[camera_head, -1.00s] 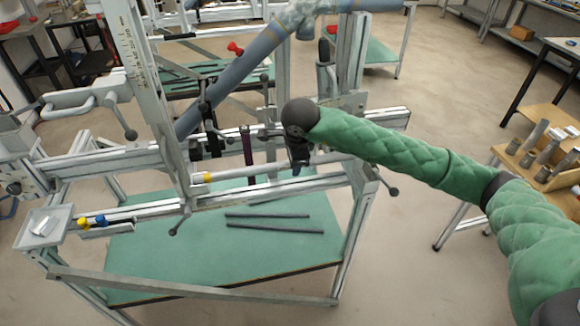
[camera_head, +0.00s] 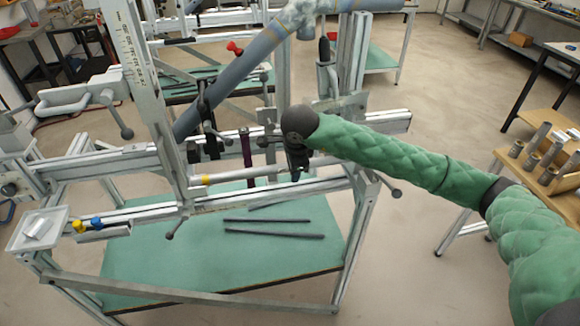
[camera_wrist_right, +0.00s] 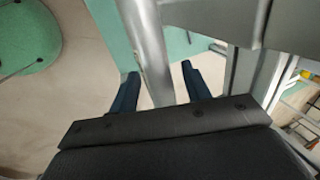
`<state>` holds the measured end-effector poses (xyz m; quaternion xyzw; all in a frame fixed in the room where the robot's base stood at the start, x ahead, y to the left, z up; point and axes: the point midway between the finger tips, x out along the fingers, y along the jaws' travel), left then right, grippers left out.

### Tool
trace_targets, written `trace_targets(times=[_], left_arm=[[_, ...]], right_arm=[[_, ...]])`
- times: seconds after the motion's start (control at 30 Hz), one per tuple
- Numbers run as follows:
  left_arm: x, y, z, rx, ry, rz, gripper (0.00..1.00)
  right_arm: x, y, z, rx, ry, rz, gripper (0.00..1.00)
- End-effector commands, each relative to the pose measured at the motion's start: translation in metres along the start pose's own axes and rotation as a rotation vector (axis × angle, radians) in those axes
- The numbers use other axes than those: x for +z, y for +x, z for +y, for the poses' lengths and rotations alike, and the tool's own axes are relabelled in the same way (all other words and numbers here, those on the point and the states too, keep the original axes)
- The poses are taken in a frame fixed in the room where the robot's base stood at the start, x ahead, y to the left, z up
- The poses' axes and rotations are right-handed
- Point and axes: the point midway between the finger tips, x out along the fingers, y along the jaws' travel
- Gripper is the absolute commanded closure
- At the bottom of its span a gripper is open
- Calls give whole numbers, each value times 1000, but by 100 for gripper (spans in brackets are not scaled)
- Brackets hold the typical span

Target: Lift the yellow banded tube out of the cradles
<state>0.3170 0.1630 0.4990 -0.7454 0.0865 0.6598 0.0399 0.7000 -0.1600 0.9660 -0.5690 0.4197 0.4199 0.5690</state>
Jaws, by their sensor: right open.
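The yellow banded tube (camera_head: 240,176) is a thin grey tube with a yellow band near its left end. It lies roughly level along the front of the jig; the cradles under it are hard to make out. My right gripper (camera_head: 297,172) is over the right part of the tube, pointing down. In the right wrist view a grey tube (camera_wrist_right: 152,55) runs between the two open dark blue fingers of my right gripper (camera_wrist_right: 159,78), with gaps beside it. My left gripper is not in view.
The jig's metal rails (camera_head: 130,160) and an upright post (camera_head: 150,100) with a scale stand close around the tube. A large blue-grey frame tube (camera_head: 235,75) slants behind. Dark rods (camera_head: 275,234) lie on the green shelf below. A small tray (camera_head: 38,232) is at left.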

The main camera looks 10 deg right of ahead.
Motion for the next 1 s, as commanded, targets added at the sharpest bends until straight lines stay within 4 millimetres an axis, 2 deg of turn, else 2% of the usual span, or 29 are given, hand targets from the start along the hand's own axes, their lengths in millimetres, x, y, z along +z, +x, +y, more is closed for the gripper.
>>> trace_targets(times=[0.17,0.27,0.4,0.43,0.67,1.0], left_arm=[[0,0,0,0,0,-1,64],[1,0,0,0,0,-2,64],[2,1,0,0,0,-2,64],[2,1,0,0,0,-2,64],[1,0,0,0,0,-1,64],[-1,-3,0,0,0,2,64]], right_arm=[[0,0,0,0,0,0,52],[0,0,0,0,0,0,68],[0,0,0,0,0,0,95],[0,0,0,0,0,0,97],[0,-4,-2,-1,0,-1,97],[2,-22,-7,-2,0,0,97]])
